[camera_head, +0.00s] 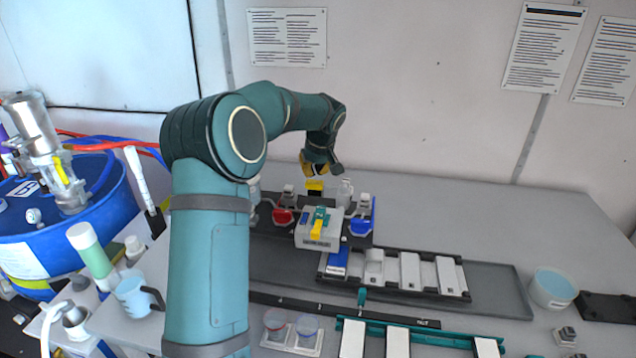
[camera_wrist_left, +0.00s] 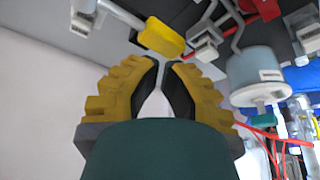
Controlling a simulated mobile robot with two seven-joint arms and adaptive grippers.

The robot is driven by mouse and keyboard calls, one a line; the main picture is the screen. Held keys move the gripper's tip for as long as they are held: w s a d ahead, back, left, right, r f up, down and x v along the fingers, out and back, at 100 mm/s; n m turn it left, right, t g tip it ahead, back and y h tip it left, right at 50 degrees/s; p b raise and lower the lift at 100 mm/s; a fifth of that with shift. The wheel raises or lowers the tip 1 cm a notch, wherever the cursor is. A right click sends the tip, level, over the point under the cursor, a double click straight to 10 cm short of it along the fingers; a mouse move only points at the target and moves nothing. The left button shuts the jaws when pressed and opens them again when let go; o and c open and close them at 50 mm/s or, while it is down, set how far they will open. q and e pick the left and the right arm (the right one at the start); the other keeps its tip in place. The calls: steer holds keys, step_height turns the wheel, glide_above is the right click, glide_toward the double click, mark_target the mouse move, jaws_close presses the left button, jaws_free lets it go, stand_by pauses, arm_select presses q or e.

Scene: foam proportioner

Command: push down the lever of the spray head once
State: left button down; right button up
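My left gripper (camera_head: 319,168) hangs above the back of the table, fingers pointing down. In the left wrist view its two yellow ribbed fingers (camera_wrist_left: 165,64) have their tips close together, with only a narrow gap and nothing visibly held. A yellow paddle-shaped part (camera_wrist_left: 160,37) on a light grey bar lies just beyond the tips, apparently apart from them. A similar yellow part (camera_head: 315,187) shows below the gripper in the head view. I cannot tell for sure which part is the spray head's lever. My right gripper is out of view.
A grey block with a yellow lever (camera_head: 321,228) stands in front, between a red part (camera_head: 283,216) and a blue part (camera_head: 361,226). A grey cylinder (camera_wrist_left: 255,75) shows right in the wrist view. A blue drum (camera_head: 100,225) stands left. Table space at the back right is clear.

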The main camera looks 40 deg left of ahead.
mark_target(315, 183)
arm_select(q)
steer(key=shift+f, duration=0.2)
steer(key=shift+f+b, duration=1.95)
steer(key=shift+f, duration=0.4)
steer(key=shift+r, duration=0.15)
steer(key=shift+r+p, duration=2.8)
steer(key=shift+r, duration=1.15)
